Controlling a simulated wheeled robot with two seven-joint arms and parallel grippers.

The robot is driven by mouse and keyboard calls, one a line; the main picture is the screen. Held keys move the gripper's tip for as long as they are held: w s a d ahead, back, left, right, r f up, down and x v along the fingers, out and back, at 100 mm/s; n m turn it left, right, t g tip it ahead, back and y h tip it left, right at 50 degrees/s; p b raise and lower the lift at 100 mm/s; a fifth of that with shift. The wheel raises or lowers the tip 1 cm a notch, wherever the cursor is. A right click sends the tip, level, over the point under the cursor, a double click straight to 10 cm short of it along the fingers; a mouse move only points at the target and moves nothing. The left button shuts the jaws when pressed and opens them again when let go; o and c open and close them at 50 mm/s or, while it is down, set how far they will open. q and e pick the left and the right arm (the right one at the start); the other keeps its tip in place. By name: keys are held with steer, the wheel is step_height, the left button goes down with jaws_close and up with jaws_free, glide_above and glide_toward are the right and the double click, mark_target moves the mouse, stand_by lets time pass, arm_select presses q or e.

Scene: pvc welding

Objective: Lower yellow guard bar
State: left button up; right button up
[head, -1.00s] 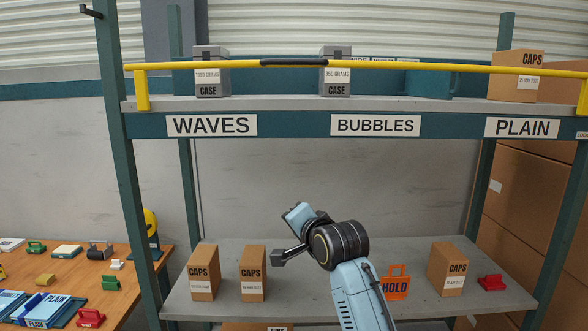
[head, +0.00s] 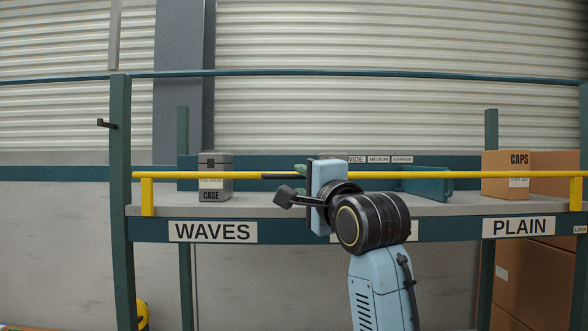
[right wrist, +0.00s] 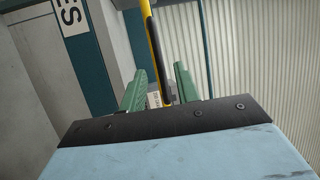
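The yellow guard bar (head: 460,174) runs level across the front of the upper shelf, with a yellow bracket at each end. Its black grip (head: 284,176) is partly hidden by my right gripper (head: 300,173). In the right wrist view, the bar (right wrist: 152,35) and its black grip (right wrist: 162,65) pass between the two green fingers of my right gripper (right wrist: 160,85). The fingers are apart, with gaps beside the bar, so the gripper is open around or just in front of it. My left gripper is not in view.
The upper shelf (head: 275,211) holds a grey case (head: 214,177), a teal bin (head: 427,184) and a CAPS carton (head: 506,174). WAVES (head: 213,231) and PLAIN (head: 522,226) labels mark its front. A dark hook (head: 106,124) sticks out from the left post.

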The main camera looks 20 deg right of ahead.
mark_target(296, 177)
steer(key=p+x, duration=0.1)
steer(key=x, duration=0.3)
steer(key=shift+w+r, duration=0.1)
steer(key=shift+w, duration=0.3)
jaws_close()
